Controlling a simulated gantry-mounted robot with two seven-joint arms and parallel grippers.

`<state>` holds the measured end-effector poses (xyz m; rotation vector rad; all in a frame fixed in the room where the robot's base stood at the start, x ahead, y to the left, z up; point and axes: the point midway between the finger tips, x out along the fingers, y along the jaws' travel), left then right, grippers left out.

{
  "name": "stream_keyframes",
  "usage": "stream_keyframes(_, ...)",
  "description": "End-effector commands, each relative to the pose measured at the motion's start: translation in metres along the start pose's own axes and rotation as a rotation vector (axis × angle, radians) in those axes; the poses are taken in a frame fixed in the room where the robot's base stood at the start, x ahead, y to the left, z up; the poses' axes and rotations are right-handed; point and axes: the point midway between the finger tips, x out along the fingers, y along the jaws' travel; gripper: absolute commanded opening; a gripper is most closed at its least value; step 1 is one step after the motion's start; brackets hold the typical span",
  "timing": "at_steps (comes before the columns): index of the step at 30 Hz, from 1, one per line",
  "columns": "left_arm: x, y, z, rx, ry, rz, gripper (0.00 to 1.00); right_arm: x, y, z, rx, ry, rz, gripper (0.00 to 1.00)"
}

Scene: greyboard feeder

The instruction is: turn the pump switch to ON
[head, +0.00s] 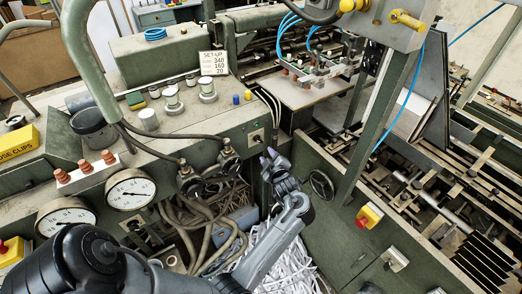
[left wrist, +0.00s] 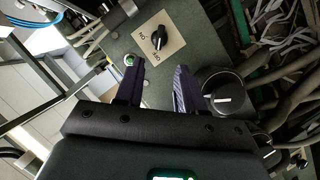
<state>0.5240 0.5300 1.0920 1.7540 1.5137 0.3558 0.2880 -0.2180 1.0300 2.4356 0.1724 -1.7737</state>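The pump switch (left wrist: 159,38) is a black rotary knob on a small pale plate (left wrist: 174,47) in the left wrist view. Small labels sit beside it, one to its left and one below; they are too small to read surely. Its white mark seems to face the lower label. In the head view a small pale switch plate (head: 256,138) shows on the green panel. My left gripper (left wrist: 160,65) has its two dark purple fingers apart with nothing between them, below the knob and not around it. It also shows in the head view (head: 269,157), just below that plate. My right gripper is out of view.
A larger black round knob (left wrist: 226,91) is close to my right-hand finger, and a small green-lit button (left wrist: 129,60) is by the left one. Cables (head: 205,215) hang below the panel. A black handwheel (head: 321,185) is to the right.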

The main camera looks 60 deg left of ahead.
Motion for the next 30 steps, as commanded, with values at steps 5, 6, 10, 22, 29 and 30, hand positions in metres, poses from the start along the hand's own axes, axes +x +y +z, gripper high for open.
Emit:
stream_keyframes(5,0.012,0.002,0.001,-0.011,0.009,-0.009,0.38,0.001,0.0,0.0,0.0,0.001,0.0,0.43)
stream_keyframes(6,0.016,0.002,0.001,-0.01,0.009,-0.009,0.38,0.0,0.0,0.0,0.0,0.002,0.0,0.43)
stream_keyframes(10,0.036,0.003,0.0,-0.01,0.009,-0.007,0.38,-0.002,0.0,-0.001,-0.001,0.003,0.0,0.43)
stream_keyframes(22,0.094,0.002,0.001,-0.01,0.007,-0.008,0.38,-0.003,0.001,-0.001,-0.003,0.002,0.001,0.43)
stream_keyframes(29,0.106,0.001,0.001,-0.011,0.005,-0.007,0.38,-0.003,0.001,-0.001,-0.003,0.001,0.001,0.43)
stream_keyframes(30,0.107,0.001,0.001,-0.011,0.005,-0.007,0.38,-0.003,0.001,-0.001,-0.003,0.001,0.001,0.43)
